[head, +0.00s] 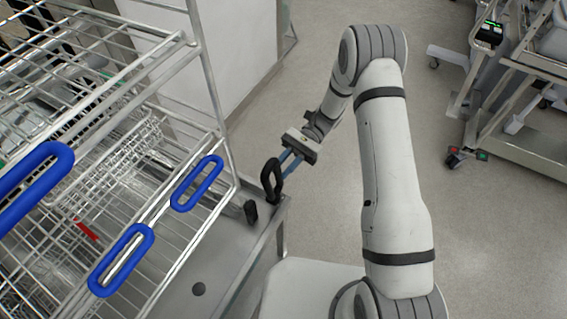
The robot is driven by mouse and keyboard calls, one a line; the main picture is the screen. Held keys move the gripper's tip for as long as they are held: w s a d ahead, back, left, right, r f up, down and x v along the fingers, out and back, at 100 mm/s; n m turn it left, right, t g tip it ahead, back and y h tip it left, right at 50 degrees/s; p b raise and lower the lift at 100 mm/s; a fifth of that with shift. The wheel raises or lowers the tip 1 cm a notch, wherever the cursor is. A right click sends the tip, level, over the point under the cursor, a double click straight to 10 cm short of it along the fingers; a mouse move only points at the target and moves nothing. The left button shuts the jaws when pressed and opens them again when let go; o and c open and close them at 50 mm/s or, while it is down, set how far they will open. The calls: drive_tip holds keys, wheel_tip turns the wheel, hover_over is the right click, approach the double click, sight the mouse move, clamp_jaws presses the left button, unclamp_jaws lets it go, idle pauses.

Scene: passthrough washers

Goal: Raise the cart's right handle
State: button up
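The cart (236,262) is a grey metal frame at lower left, with a wire rack on it. A black loop handle (267,180) stands upright at the cart's right edge. My gripper (281,168) comes to it from the upper right, with its blue fingers at the loop's right side. The fingertips are partly hidden by the loop, and I cannot tell whether they grip it. A short black piece (251,212) stands on the cart just left of the handle's base.
The wire rack (150,75) has several blue loop handles, one of them (197,184) close to the black handle. A white panel (215,40) stands behind. Another wheeled cart (525,140) is at the right. The floor between is clear.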

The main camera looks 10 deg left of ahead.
drive_tip(key=o, duration=0.5)
drive_tip(key=shift+c, duration=0.2)
drive_tip(key=shift+w+f, duration=0.1)
drive_tip(key=b+v, duration=0.2)
drive_tip(key=v, duration=0.5)
drive_tip(key=shift+w, duration=0.3)
drive_tip(key=shift+d, duration=0.1)
drive_tip(key=s+d+r+n+t+h, duration=0.1)
drive_tip(key=s+d+r+t+h, duration=0.2)
drive_tip(key=r, duration=0.4)
drive_tip(key=s+d+r+n+t+h, duration=0.1)
drive_tip(key=s+d+r+n+t, duration=0.2)
drive_tip(key=d+r, duration=0.35)
drive_tip(key=s+d+r+n+t+h, duration=0.1)
drive_tip(key=s+d+r+t+h, duration=0.1)
drive_tip(key=s+d+r+t, duration=0.1)
drive_tip(key=s+d+r+t+h, duration=0.2)
drive_tip(key=s+d+r+t, duration=0.1)
drive_tip(key=s+d+t, duration=0.3)
drive_tip(key=shift+s+d+r+n+t, duration=0.35)
drive_tip(key=shift+s+t, duration=0.55)
drive_tip(key=shift+s, duration=0.3)
